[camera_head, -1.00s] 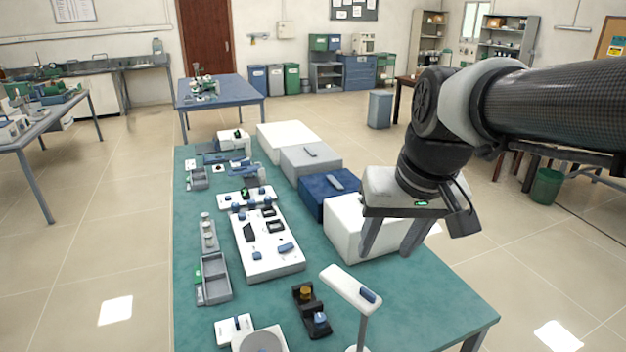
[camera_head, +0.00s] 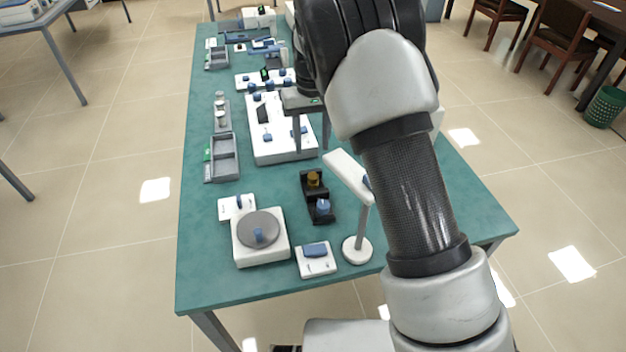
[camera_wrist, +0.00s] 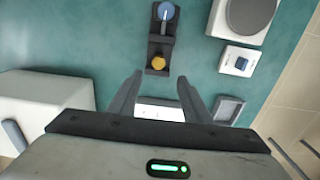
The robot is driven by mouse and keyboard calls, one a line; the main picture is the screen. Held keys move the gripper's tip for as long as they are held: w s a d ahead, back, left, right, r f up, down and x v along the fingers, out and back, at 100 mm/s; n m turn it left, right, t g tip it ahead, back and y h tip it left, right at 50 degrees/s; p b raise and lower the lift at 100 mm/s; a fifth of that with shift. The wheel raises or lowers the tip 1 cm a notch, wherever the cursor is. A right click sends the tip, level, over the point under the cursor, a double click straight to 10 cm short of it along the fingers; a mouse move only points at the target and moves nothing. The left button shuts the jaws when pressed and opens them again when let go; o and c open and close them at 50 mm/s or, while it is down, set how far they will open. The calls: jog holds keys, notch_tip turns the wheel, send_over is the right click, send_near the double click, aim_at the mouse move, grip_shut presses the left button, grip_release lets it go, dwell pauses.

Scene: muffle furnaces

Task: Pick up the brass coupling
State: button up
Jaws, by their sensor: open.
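The brass coupling (camera_head: 313,179) sits in the far end of a small black holder (camera_head: 308,197) on the teal table. A blue-topped piece (camera_head: 323,207) sits in the near end of the same holder. In the wrist view, the coupling (camera_wrist: 158,62) is a round brass shape just beyond the fingertips, roughly midway between them. My gripper (camera_head: 312,150) is open and empty, with its fingers pointing down above the table, just beyond the coupling. Both fingers also show in the wrist view (camera_wrist: 160,78). The gripper's height above the coupling is hard to judge.
A white lamp-like stand (camera_head: 357,250) rises close to the right of the holder. A scale (camera_head: 246,252) and a small white box (camera_head: 316,266) stand nearer. A white panel (camera_head: 263,148) and a grey tray (camera_head: 228,170) lie beyond and left.

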aim_at(313, 175)
jog(key=f, duration=1.3)
jog(key=shift+w+d+f, duration=0.1)
jog(key=shift+w, duration=0.1)
grip_shut()
